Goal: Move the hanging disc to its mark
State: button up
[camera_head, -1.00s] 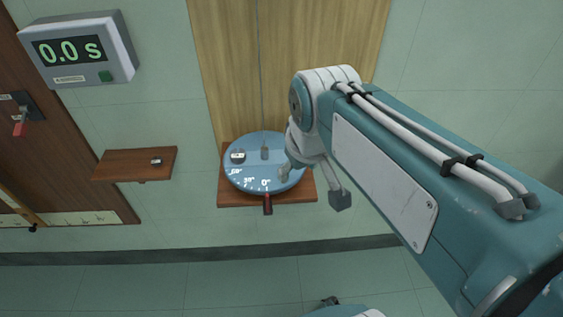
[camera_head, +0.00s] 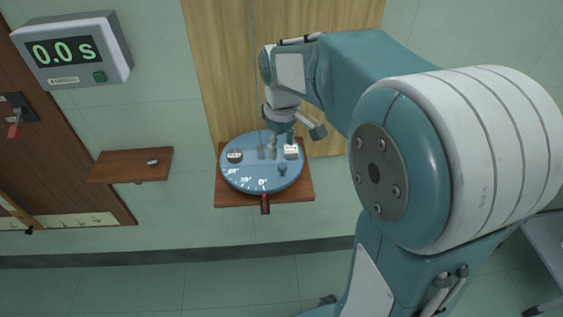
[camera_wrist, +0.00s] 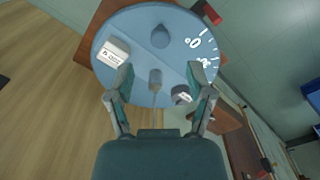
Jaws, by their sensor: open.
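The blue round disc (camera_head: 255,179) sits level just above a wooden shelf (camera_head: 225,200). White angle figures run along its front rim. In the wrist view, the disc (camera_wrist: 140,20) bears a grey centre peg (camera_wrist: 155,80), a blue knob (camera_wrist: 160,36), a white-labelled block (camera_wrist: 112,52) and a dark labelled weight (camera_wrist: 181,95). My gripper (camera_wrist: 164,73) is open above the disc, with its fingers apart on either side of the centre peg. It also shows in the head view (camera_head: 281,140).
A timer (camera_head: 72,50) reads 0.0 s on the wall. A wooden door with a red-handled latch (camera_head: 14,130) is at the far left. A wooden panel (camera_head: 220,60) stands behind the disc.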

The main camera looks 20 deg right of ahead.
aim_at(282, 165)
notch_tip(282, 165, down, 6)
jog(key=shift+f, duration=0.1)
grip_shut()
